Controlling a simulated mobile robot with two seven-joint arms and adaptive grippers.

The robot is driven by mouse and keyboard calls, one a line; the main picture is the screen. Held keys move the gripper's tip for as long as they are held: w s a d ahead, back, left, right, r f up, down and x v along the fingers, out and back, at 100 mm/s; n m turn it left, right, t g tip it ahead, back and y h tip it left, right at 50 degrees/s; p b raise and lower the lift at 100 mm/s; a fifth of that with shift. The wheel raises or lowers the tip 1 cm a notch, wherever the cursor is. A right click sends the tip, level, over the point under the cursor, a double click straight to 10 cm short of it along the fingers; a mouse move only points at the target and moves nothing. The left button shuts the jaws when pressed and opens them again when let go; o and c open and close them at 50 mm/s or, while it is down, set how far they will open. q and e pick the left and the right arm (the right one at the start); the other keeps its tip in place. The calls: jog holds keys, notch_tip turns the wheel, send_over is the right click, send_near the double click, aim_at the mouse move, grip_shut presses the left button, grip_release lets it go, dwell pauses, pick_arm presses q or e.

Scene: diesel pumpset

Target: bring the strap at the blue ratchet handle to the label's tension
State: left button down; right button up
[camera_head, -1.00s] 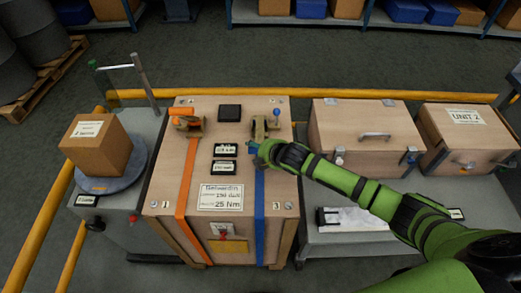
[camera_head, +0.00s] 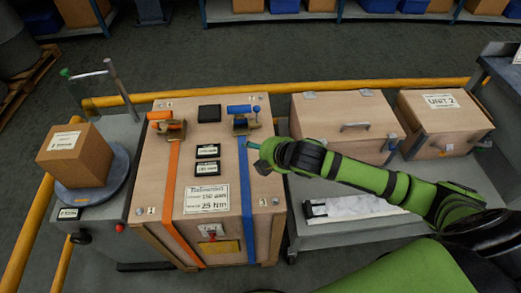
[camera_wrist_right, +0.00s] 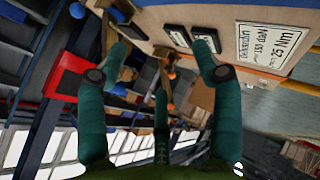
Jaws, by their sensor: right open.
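The blue ratchet handle (camera_head: 243,109) lies across the top of its ratchet (camera_head: 241,126) at the crate's (camera_head: 150,187) back right. The blue strap (camera_head: 247,200) runs from it down the crate front. A white label (camera_head: 207,199) on the crate appears to read 150 daN and 25 Nm. My right gripper (camera_head: 257,156) is open and empty, right of the blue strap and nearer than the handle, apart from it. In the right wrist view its teal fingers (camera_wrist_right: 150,85) are spread, with the label (camera_wrist_right: 270,45) beyond. My left gripper is out of view.
An orange strap (camera_head: 172,190) with its orange handle (camera_head: 160,115) is on the left. Two small dark displays (camera_head: 208,143) (camera_head: 207,167) sit between the straps, too small to read. A cardboard box (camera_head: 76,155) stands left; wooden cases (camera_head: 345,125) (camera_head: 440,125) stand right.

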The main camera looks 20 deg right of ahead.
jog(key=shift+s+r, duration=0.25)
dwell(0.3)
